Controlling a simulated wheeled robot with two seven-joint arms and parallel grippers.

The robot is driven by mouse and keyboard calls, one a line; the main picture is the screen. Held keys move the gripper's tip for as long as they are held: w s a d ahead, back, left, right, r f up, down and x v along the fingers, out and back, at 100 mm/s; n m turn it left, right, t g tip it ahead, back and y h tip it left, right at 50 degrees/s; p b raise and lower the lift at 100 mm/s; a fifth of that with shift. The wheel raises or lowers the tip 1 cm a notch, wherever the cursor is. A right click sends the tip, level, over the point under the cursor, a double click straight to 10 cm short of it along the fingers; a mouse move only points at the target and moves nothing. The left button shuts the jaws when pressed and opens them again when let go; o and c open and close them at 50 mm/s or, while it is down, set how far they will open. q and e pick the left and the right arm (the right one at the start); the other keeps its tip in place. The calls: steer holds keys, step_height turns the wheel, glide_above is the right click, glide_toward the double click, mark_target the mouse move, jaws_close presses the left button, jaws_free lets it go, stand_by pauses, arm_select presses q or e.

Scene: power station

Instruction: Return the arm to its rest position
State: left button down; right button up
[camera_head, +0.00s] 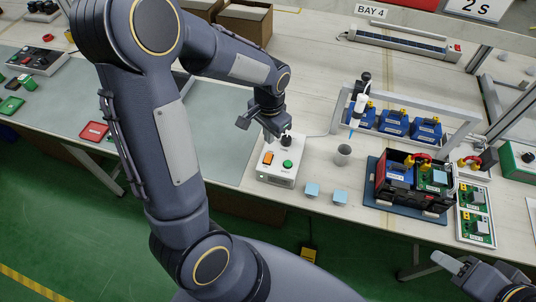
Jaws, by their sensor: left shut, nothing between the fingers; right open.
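My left arm (165,130) rises from the bottom of the head view, bends at the top left and reaches down to the right over the table. My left gripper (274,128) is shut and empty. In the picture it is just above the white control box (276,178), which has an orange switch (268,157), a green button (288,164) and a dark knob (286,141). I cannot tell whether it touches the knob. My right gripper (458,266) is open at the bottom right corner, in front of the table edge and partly cut off.
A black crate (425,197) with blue and green modules stands on a blue mat (372,194) at the right. A grey cup (343,155) and two light blue blocks (312,190) are near the box. A rack (455,103) of blue units stands behind. Cardboard boxes (245,22) are at the back.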

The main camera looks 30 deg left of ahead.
stand_by(0.4)
arm_select(q)
steer(key=s+d+r+n+t+h, duration=0.2)
steer(key=s+r, duration=0.4)
steer(key=s, duration=0.2)
steer(key=s+d+r+n+t+h, duration=0.1)
steer(key=s+d+r+n+t, duration=0.1)
steer(key=s+r, duration=0.4)
steer(key=s+n+t, duration=0.1)
steer(key=s, duration=0.2)
steer(key=shift+r+t+h, duration=0.15)
steer(key=shift+t+h, duration=0.15)
steer(key=shift+h, duration=0.1)
